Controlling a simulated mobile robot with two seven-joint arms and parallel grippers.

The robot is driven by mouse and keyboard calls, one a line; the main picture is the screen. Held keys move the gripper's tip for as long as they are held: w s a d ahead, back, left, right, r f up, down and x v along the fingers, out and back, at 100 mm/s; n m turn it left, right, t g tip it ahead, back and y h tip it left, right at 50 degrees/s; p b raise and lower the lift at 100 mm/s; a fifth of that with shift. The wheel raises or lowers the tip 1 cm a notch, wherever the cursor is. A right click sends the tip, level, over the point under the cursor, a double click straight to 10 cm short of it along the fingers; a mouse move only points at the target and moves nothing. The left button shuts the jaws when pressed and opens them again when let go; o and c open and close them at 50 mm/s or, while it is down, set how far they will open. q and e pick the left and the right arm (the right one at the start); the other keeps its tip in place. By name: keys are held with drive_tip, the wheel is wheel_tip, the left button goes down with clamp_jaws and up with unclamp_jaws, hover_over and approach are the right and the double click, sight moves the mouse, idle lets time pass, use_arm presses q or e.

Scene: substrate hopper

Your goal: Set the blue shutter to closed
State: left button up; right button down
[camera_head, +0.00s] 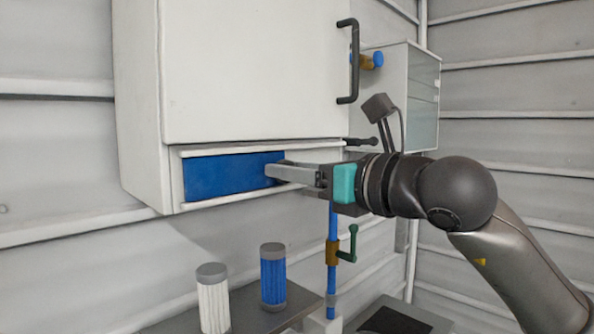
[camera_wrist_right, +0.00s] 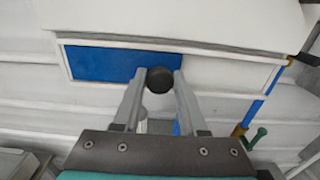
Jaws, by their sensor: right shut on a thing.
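The blue shutter (camera_head: 228,176) is a flat blue panel in a long white-framed slot low on the front of the white cabinet. It fills the left part of the slot; the right part shows pale. In the right wrist view, the blue shutter (camera_wrist_right: 105,64) has a round black knob (camera_wrist_right: 160,80) at its right end. My right gripper (camera_head: 272,171) reaches in from the right at the slot. In the wrist view, the two fingers of my right gripper (camera_wrist_right: 161,77) are shut on the knob, one on each side. The head view hides the knob behind the fingers. My left gripper is not in view.
Above the slot is a white cabinet door (camera_head: 250,70) with a black handle (camera_head: 349,62). Below stand a white-ribbed canister (camera_head: 214,302) and a blue-ribbed canister (camera_head: 272,278). A blue pipe (camera_head: 332,288) with a green-handled valve (camera_head: 350,245) runs below my right gripper.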

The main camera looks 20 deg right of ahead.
drive_tip(key=c, duration=0.9)
unclamp_jaws()
drive_tip(key=shift+s+a+f, duration=0.1)
drive_tip(key=shift+a, duration=0.1)
drive_tip(key=o, duration=0.4)
drive_tip(key=shift+a, duration=0.15)
drive_tip(key=shift+b+v, duration=4.15)
drive_tip(key=shift+v, duration=3.55)
